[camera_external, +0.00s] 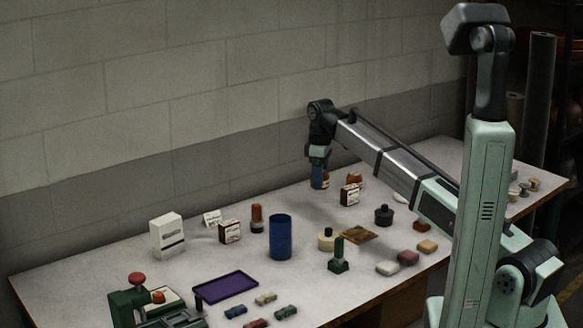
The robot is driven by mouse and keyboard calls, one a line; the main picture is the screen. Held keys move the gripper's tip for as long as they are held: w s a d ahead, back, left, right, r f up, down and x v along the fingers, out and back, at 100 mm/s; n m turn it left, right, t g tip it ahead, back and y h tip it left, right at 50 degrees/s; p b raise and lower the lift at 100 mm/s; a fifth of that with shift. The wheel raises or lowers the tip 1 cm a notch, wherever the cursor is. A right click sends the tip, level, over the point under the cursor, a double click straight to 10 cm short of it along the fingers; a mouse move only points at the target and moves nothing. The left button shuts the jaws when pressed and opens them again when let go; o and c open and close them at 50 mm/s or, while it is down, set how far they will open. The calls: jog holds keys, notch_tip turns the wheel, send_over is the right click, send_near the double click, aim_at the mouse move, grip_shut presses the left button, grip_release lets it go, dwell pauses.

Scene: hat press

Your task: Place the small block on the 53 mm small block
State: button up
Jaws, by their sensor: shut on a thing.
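My gripper (319,172) is at the back of the table, pointing down, shut on a small orange-brown and blue thing (320,180). The picture is too small to tell whether this is the small block, or whether it touches the table. Several small rounded blocks lie at the front right: a pale one (388,268), a dull red one (408,258) and a tan one (427,246). A reddish block (421,226) lies further back, partly near my arm. I cannot tell which one is the 53 mm small block.
Beside my gripper are a brown-and-white box (349,195) and an orange thing (354,177). A blue cylinder (280,238), an orange-topped bottle (257,218) and a white box (167,236) stand to the left. A purple tray (226,286) lies in front. The back middle is fairly clear.

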jog(key=w+d+r+m, duration=0.1)
jog(key=w+d, duration=0.4)
send_near(355, 173)
jog(key=shift+n, duration=0.5)
jog(key=f, duration=0.6)
jog(key=shift+s, duration=0.2)
jog(key=shift+f, duration=0.15)
jog(key=o, duration=1.1)
notch_tip(355, 173, up, 12)
jog(key=shift+r, duration=0.15)
